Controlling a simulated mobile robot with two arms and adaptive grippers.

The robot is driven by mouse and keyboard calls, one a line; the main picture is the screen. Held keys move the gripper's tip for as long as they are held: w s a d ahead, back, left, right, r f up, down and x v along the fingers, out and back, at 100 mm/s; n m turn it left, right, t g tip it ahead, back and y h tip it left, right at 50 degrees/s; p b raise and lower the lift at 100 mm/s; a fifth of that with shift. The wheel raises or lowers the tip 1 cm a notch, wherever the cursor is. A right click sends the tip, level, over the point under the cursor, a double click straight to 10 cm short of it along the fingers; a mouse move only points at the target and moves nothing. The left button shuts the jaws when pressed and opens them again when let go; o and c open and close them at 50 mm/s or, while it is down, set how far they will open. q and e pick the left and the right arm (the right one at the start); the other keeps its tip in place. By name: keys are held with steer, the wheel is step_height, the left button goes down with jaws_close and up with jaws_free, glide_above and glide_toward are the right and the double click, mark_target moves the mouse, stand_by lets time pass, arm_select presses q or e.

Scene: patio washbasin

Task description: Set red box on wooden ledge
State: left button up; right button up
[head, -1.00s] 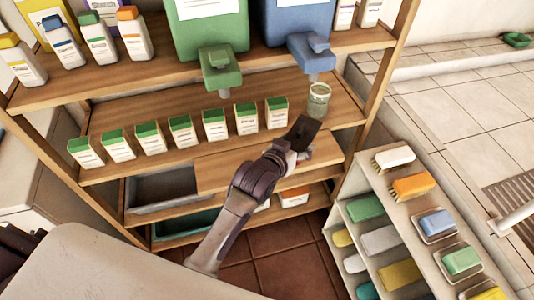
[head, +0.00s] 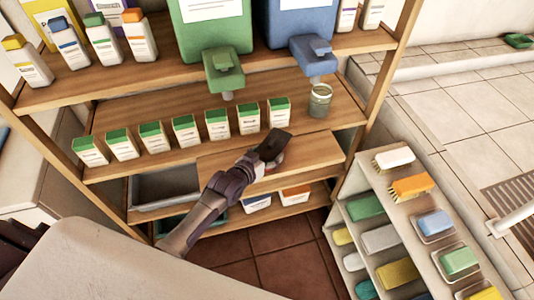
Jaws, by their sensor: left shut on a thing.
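My left gripper (head: 272,148) reaches over the wooden ledge (head: 318,153), a plain board jutting out below the row of green-topped cartons. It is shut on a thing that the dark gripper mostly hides. Only a small pale and reddish bit shows under the gripper, which I take to be the red box (head: 274,165). I cannot tell whether the box touches the ledge. My right gripper is not in view.
Several green-topped cartons (head: 184,131) line the shelf above the ledge, with a glass jar (head: 320,100) at its right. Green (head: 223,75) and blue (head: 313,55) dispensers hang over them. Below is a grey bin (head: 165,188). A rack of brushes and soaps stands right.

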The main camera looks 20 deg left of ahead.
arm_select(q)
steer(key=o, duration=1.3)
steer(key=shift+c, duration=0.2)
steer(key=shift+s, duration=0.1)
steer(key=v, duration=1.2)
